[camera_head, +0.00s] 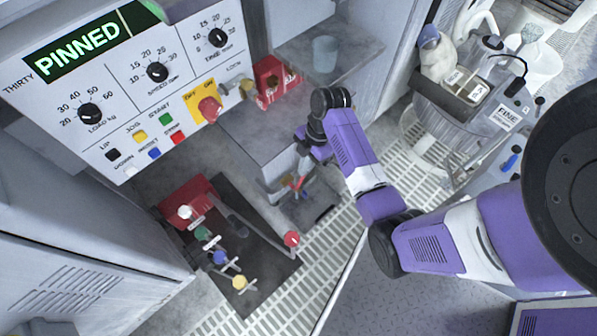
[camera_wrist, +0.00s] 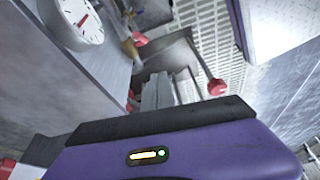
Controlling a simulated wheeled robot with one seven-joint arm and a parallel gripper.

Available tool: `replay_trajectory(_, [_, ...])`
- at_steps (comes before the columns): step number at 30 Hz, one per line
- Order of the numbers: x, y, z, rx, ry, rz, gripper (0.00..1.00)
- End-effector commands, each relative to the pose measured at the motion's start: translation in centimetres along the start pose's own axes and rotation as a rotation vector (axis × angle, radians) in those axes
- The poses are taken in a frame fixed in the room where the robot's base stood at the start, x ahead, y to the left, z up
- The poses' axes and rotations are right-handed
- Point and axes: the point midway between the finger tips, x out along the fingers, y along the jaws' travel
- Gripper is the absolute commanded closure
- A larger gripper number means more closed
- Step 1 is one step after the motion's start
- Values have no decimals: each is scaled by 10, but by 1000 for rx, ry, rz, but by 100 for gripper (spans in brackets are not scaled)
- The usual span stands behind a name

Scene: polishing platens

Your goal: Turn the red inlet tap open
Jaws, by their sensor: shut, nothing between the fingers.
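A small red handle (camera_wrist: 140,40) beside a brass fitting (camera_wrist: 128,48) shows in the wrist view, beyond my fingertips; it looks like the red inlet tap. In the head view a small red piece (camera_head: 298,182) shows close to my gripper (camera_head: 283,192), partly hidden by it; I cannot tell if it is the same handle. My gripper (camera_wrist: 168,78) is shut and empty, low beside the grey cabinet. Whether the fingers touch the tap cannot be seen.
A lever with a red knob (camera_head: 292,239) rises beside my gripper; the knob also shows in the wrist view (camera_wrist: 217,87). A round gauge (camera_wrist: 78,22) is on the grey cabinet. Coloured valve handles (camera_head: 220,257) stand lower left. The control panel (camera_head: 120,90) is upper left.

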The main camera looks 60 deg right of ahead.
Motion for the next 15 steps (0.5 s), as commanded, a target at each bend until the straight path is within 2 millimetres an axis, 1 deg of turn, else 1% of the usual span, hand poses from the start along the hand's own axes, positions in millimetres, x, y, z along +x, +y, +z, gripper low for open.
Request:
replay_trajectory(1, [-3,3,-1,-78,-6,11,100])
replay_trajectory(3, [-6,5,-1,-171,-12,17,100])
replay_trajectory(6, [-6,5,0,-260,-15,18,100])
replay_trajectory(11, [-3,5,0,-314,-15,17,100])
replay_trajectory(15, [13,5,1,-314,-14,15,100])
